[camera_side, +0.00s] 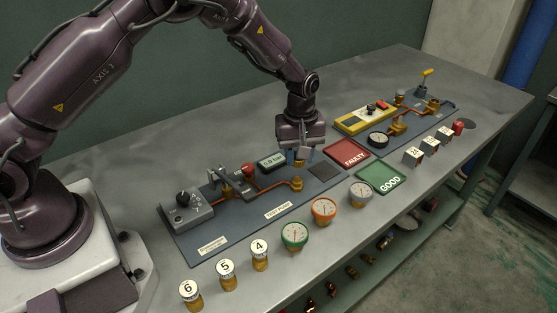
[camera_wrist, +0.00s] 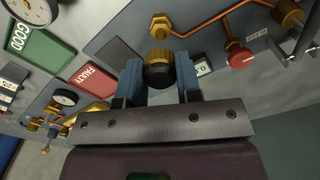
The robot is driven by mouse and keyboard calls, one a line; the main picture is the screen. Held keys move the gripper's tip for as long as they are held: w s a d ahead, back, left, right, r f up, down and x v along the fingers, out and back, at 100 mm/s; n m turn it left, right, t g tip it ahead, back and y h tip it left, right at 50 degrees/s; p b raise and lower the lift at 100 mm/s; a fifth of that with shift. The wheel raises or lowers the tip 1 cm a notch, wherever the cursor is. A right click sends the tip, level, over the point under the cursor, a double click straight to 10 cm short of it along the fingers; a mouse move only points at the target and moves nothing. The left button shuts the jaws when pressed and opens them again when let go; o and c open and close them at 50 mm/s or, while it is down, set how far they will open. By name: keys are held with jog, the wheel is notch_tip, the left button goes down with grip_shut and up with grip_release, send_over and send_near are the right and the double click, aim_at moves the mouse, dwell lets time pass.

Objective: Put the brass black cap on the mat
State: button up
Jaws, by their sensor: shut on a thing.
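The brass black cap (camera_wrist: 158,72) has a black end and a brass body, and sits between my two blue fingers in the wrist view. My gripper (camera_wrist: 160,80) is shut on it. In the side view my gripper (camera_side: 300,157) points down over the blue-grey panel, and the fingers largely hide the cap. The mat looks to be the plain dark square (camera_side: 325,170), just right of my gripper in the side view. It also shows in the wrist view as a dark square (camera_wrist: 116,54), left of the cap. The mat is bare.
A brass fitting (camera_side: 297,183) on an orange pipe stands near my gripper. The red FAULTY tray (camera_side: 347,153) and green GOOD tray (camera_side: 381,177) lie to the right. Several gauges (camera_side: 324,210) and numbered brass bottles (camera_side: 227,274) line the front edge. A yellow instrument (camera_side: 364,118) stands behind.

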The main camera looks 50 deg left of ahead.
jog(key=r, duration=0.3)
jog(key=shift+s+d+r, duration=0.1)
jog(key=shift+s+r, duration=0.1)
jog(key=shift+r, duration=0.05)
jog(key=s+a+r+n, duration=0.1)
jog(key=s+r+n, duration=0.2)
jog(key=s+n, duration=0.1)
jog(key=n, duration=0.1)
send_over(324, 171)
notch_tip(324, 171, down, 10)
jog(key=shift+s+f, duration=0.1)
jog(key=shift+s, duration=0.05)
jog(key=shift+w+f, duration=0.2)
jog(key=shift+f, duration=1.55)
jog(key=o, duration=0.9)
jog(key=shift+f, duration=0.15)
